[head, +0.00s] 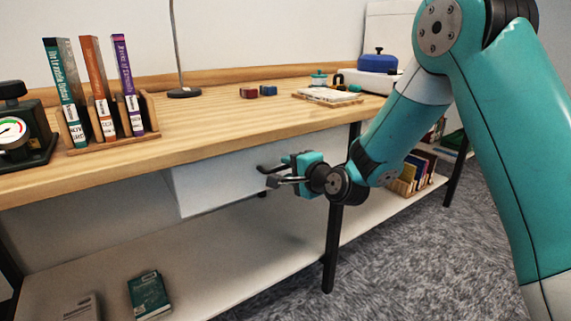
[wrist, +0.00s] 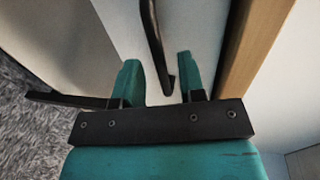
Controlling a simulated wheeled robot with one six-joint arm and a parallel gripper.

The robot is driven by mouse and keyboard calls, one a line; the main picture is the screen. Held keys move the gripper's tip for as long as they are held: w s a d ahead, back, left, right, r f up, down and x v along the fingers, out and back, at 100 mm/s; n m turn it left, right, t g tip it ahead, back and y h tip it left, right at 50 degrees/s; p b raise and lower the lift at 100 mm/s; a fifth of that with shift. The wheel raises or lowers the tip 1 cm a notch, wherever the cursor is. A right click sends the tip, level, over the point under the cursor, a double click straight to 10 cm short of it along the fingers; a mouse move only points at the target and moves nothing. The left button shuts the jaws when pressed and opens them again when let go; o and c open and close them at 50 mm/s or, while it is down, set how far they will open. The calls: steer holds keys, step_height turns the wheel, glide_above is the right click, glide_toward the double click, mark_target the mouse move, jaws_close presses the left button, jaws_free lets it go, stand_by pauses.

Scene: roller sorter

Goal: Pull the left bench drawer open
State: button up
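The white drawer (head: 215,183) hangs under the wooden bench top, and its front also shows in the wrist view (wrist: 122,30). It looks shut or nearly so; I cannot tell exactly. Its dark bar handle (wrist: 153,35) runs down between the two teal fingers in the wrist view. My gripper (wrist: 159,72) is open, with a gap visible on either side of the handle. In the head view my gripper (head: 284,172) is at the drawer front, and it partly hides the handle.
A lower shelf (head: 230,248) holds books. A dark bench leg (head: 331,245) stands just right of my gripper. Grey carpet is clear in front.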

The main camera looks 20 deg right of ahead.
steer(key=shift+x, duration=1.35)
jaws_close()
steer(key=shift+s, duration=0.1)
